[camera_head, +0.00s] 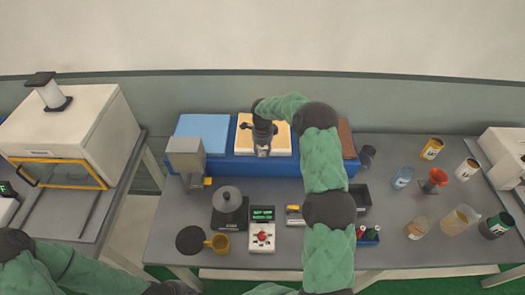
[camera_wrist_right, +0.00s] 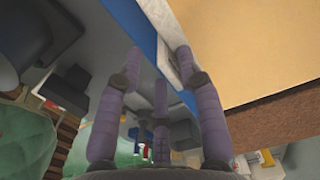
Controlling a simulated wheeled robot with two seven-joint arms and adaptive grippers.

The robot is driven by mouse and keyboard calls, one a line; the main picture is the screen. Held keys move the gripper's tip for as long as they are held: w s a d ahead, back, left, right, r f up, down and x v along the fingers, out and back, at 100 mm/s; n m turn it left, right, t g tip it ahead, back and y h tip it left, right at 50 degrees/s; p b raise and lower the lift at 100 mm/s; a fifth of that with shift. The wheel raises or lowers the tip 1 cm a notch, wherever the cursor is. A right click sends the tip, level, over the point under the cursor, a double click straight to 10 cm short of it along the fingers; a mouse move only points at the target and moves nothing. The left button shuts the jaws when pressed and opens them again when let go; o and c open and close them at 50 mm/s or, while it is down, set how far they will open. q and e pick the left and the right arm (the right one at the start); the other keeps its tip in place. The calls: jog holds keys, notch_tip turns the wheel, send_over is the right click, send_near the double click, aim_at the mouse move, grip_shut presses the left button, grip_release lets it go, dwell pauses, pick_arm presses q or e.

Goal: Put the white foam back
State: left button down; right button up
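The white foam (camera_head: 283,150) is a pale block at the middle of a long blue holder (camera_head: 225,165), with a yellow-tan layer (camera_head: 280,130) on top. In the right wrist view a white strip (camera_wrist_right: 160,28) shows beside a large tan surface (camera_wrist_right: 240,50). My right gripper (camera_head: 262,150) points down at the front of this block. Its fingers (camera_wrist_right: 158,55) stand apart by the white edge; I cannot tell whether they touch it. Of my left arm, a dark end part (camera_head: 172,288) shows at the bottom edge; its fingers cannot be made out.
A light blue pad (camera_head: 203,132) lies left of the block and a brown one (camera_head: 346,138) right. A grey device (camera_head: 186,158) stands before the holder's left end. The grey table (camera_head: 385,228) carries a control box (camera_head: 262,238), a yellow mug (camera_head: 217,244) and several containers at right.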

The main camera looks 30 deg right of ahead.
jog(key=shift+r, duration=0.15)
jog(key=shift+w+r, duration=0.1)
jog(key=shift+r, duration=0.2)
notch_tip(320, 180, up, 12)
jog(key=shift+f+b, duration=0.25)
jog(key=shift+b, duration=0.05)
dwell(0.4)
